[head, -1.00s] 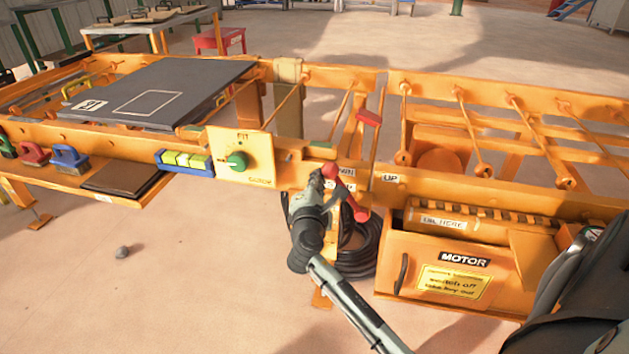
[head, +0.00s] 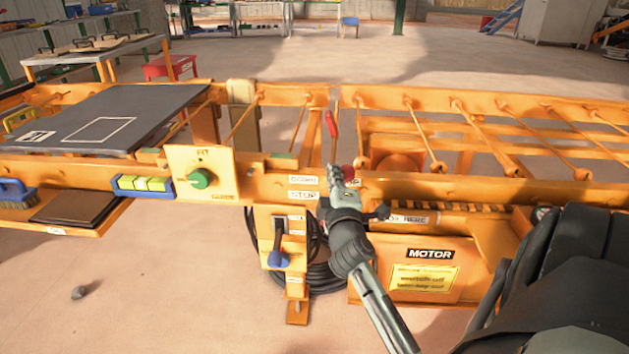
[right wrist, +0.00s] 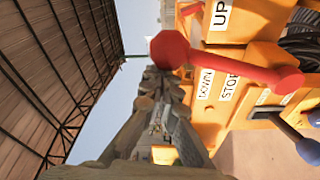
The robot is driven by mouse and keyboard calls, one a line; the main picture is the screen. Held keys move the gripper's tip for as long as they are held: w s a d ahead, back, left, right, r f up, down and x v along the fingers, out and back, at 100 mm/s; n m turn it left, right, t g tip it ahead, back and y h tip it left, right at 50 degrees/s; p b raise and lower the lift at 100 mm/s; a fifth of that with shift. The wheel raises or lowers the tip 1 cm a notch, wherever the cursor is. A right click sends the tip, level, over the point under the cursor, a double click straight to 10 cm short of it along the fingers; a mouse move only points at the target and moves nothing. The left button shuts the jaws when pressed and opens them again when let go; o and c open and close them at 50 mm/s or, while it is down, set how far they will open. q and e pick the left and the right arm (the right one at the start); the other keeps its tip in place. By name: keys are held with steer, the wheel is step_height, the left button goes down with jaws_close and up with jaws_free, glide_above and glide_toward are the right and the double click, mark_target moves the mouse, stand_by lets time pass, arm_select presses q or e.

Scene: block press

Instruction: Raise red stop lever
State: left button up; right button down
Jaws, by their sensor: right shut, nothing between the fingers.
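The red stop lever shows in the right wrist view (right wrist: 230,65) as a red bar with a ball at each end. Its larger ball also shows in the head view (head: 348,170), level with the UP label; the rest is hidden behind my gripper. My right gripper (head: 340,178) is shut with nothing in it, its tips right beside this ball. In the right wrist view my gripper's tips (right wrist: 165,80) lie just below the ball; whether they touch it I cannot tell. The STOP label (head: 303,195) is left of the gripper. My left gripper is out of view.
A tall rod with a red grip (head: 332,122) stands just behind my gripper. A blue-handled switch (head: 278,258) hangs below the labels. The motor box (head: 425,270) is at lower right. A green knob (head: 199,178) is on the left panel.

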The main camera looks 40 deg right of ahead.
mark_target(353, 178)
steer(key=s+d+m, duration=0.1)
steer(key=s+d+f+m+b, duration=0.1)
steer(key=s+m, duration=0.1)
steer(key=shift+d+h, duration=0.25)
steer(key=shift+h, duration=0.05)
steer(key=shift+s+d+f+m+b, duration=0.1)
steer(key=shift+s+d+m+b, duration=0.1)
steer(key=shift+s+m+b, duration=0.1)
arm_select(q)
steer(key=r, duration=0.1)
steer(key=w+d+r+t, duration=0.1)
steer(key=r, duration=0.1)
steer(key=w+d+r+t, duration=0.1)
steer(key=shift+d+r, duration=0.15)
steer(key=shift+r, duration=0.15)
arm_select(e)
steer(key=shift+s+d+f+m, duration=0.25)
steer(key=shift+s+d+m, duration=0.2)
steer(key=shift+m, duration=0.15)
